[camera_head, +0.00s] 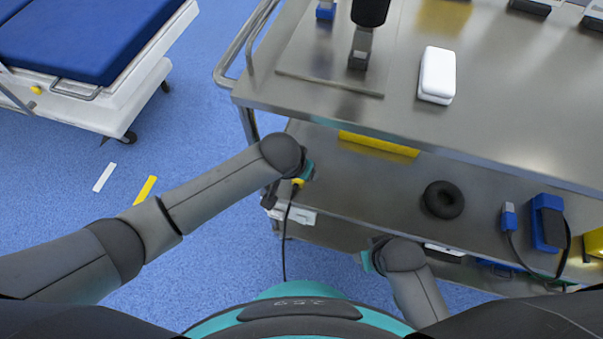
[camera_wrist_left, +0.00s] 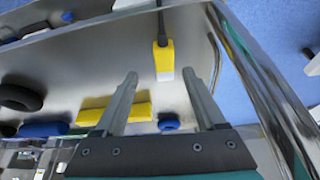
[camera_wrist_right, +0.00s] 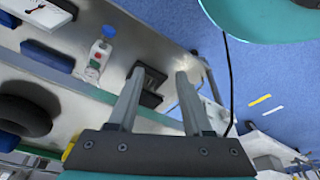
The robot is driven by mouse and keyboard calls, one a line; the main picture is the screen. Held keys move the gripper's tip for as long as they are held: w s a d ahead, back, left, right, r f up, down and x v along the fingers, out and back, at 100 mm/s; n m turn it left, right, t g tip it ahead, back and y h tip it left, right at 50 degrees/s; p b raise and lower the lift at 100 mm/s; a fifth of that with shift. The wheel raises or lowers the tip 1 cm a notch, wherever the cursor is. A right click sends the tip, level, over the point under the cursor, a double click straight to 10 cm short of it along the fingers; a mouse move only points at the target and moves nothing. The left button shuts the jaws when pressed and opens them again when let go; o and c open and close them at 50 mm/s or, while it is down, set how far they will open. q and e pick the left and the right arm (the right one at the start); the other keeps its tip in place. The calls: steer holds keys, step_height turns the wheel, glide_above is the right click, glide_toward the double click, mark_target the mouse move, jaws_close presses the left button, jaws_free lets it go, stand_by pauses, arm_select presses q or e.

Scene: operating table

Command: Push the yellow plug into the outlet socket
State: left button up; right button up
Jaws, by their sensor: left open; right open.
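The yellow plug (camera_head: 297,183) is at the left end of the cart's middle shelf, with a black cable running down from it. In the left wrist view the plug (camera_wrist_left: 162,60) has a pale end and lies beyond the gap between my fingers. My left gripper (camera_wrist_left: 160,78) is open and apart from it; in the head view the hand (camera_head: 307,170) is beside the plug. My right gripper (camera_wrist_right: 158,76) is open and empty, over the cart's lower front; its hand (camera_head: 368,256) shows there. I cannot clearly identify the outlet socket; a dark block (camera_wrist_right: 150,86) shows between my right fingers.
A black ring (camera_head: 443,199) and a blue device (camera_head: 545,224) stand on the middle shelf. A yellow bar (camera_head: 378,145) lies behind. A white box (camera_head: 437,75) is on the top shelf. A white fixture (camera_head: 293,214) is below the plug. Floor left of the cart is mostly open.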

arm_select(q)
steer(key=shift+w+f+b, duration=0.2)
steer(key=shift+f+b, duration=0.2)
steer(key=shift+f, duration=0.1)
steer(key=b+x, duration=0.3)
steer(key=shift+w+a+f, duration=0.2)
steer(key=shift+w+f, duration=0.05)
steer(key=shift+f, duration=0.2)
arm_select(e)
step_height(320, 180, up, 8)
steer(key=w+t, duration=0.1)
steer(key=w, duration=0.1)
steer(key=shift+w+a+r, duration=0.15)
steer(key=shift+w+r, duration=0.05)
steer(key=shift+w, duration=0.05)
arm_select(q)
jaws_close()
